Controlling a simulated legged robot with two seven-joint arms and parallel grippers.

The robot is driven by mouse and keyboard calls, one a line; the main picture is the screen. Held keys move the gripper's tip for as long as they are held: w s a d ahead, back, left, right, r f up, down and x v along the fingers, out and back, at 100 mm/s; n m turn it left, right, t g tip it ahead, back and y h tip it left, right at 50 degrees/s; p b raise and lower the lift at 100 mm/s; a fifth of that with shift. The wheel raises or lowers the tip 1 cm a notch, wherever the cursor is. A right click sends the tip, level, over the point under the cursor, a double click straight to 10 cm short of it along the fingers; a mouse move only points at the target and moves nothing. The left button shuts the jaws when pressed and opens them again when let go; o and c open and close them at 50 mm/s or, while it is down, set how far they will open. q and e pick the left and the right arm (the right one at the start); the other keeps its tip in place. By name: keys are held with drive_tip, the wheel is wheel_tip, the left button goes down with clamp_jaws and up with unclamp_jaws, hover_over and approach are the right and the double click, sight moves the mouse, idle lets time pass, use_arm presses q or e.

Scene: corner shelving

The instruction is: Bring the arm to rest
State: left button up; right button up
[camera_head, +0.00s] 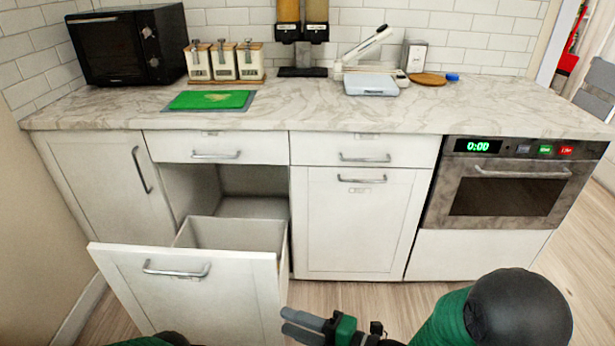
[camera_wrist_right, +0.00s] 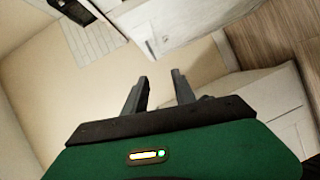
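My right arm comes in from the bottom right of the head view. Its gripper (camera_head: 302,327) is low in front of the cabinets, just right of the pulled-out drawer. In the right wrist view the two fingers of the right gripper (camera_wrist_right: 160,90) stand apart with nothing between them. My left arm shows only as a small green and black piece at the bottom edge of the head view. The left gripper is out of sight.
A deep lower drawer (camera_head: 200,290) is pulled out at the left and looks empty. The other drawers, the right cabinet door (camera_head: 355,230) and the oven (camera_head: 510,190) are shut. Wooden floor (camera_head: 430,295) is clear before the cabinets. Counter items stand well behind.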

drive_tip(key=w+d+f+m+t+h, duration=0.1)
drive_tip(key=w+d+f+m+h, duration=0.2)
drive_tip(key=d+m+h, duration=0.3)
drive_tip(key=w+d+f+m+t+h, duration=0.1)
drive_tip(key=w+d+f+m+h, duration=0.25)
drive_tip(key=d+m, duration=0.35)
drive_tip(key=s+d+m+g+h, duration=0.6)
drive_tip(key=s+d+m, duration=0.4)
drive_tip(key=s+m, duration=0.35)
wheel_tip(320, 180, up, 29)
drive_tip(key=s+m+p, duration=0.1)
drive_tip(key=m+p, duration=0.1)
drive_tip(key=p, duration=2.7)
drive_tip(key=shift+s+a+g+p, duration=0.15)
drive_tip(key=shift+s+g+p, duration=0.15)
drive_tip(key=shift+p, duration=0.1)
drive_tip(key=shift+y, duration=0.25)
drive_tip(key=shift+a, duration=0.1)
